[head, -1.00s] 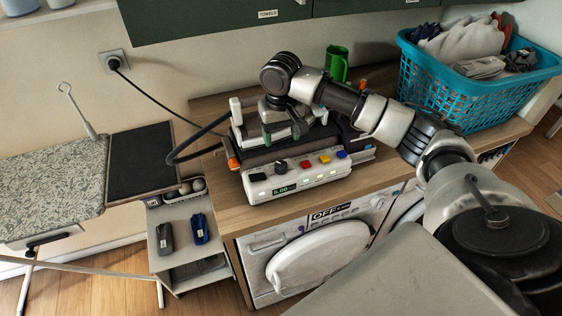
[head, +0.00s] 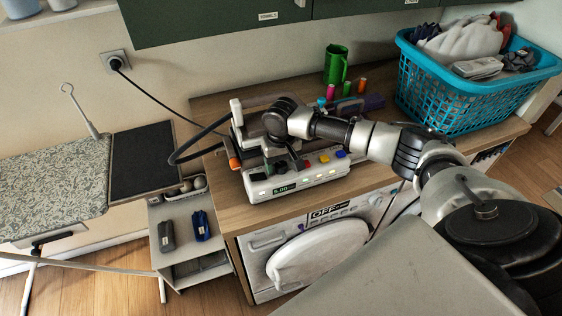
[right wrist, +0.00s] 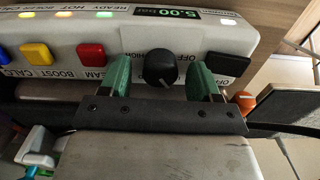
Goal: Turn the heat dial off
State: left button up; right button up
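The heat dial is a black round knob with a pale pointer mark, seen in the right wrist view (right wrist: 160,68) on the front panel of a white steam-iron station (head: 325,176). My right gripper (right wrist: 160,80) is open. Its two green fingertips stand on either side of the dial, with a visible gap on each side. In the head view my right gripper (head: 286,155) hangs just over the panel and partly covers the dial. A green display (head: 285,188) reads 5.00. My left gripper is not in view.
Red, yellow (right wrist: 37,54) and blue buttons sit beside the dial, with a black button on its other side. A blue laundry basket (head: 450,95) is at right. A black hose loops at left.

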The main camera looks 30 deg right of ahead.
jog(key=c, duration=0.9)
jog(key=shift+o, duration=0.2)
jog(key=shift+r+n+p, duration=0.2)
jog(key=shift+n+p, duration=1)
jog(key=shift+n, duration=0.1)
jog(key=shift+f+n+p, duration=0.1)
jog(key=shift+n+p, duration=0.7)
jog(key=shift+n, duration=1.1)
jog(key=o, duration=0.9)
